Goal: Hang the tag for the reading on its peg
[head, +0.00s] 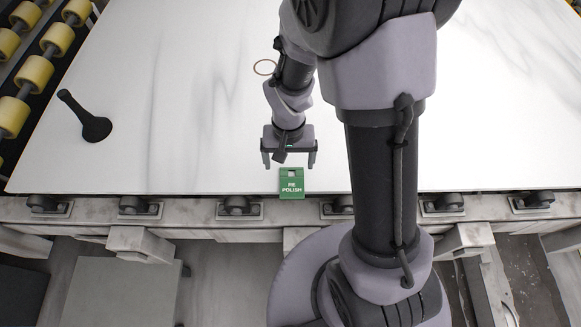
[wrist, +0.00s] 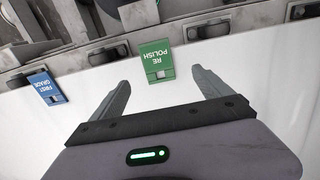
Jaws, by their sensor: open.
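A green tag (head: 291,183) reading "RE POLISH" lies at the near edge of the white slab. The wrist view also shows this green tag (wrist: 156,63), with a small square opening at one end. A blue tag (wrist: 45,88) reading "FIRST GRADE" lies along the same edge in the wrist view; in the head view I cannot see it. My gripper (head: 289,162) is open and empty, pointing down beside the green tag, with the tag between its fingers as seen in the wrist view. No reading is legible. I cannot tell which item is a peg.
A thin tan ring (head: 264,67) shows beside my arm. Yellow rollers (head: 33,73) line the left. Black clamps or rollers (head: 240,206) line the near rail. The slab's left half is mostly clear.

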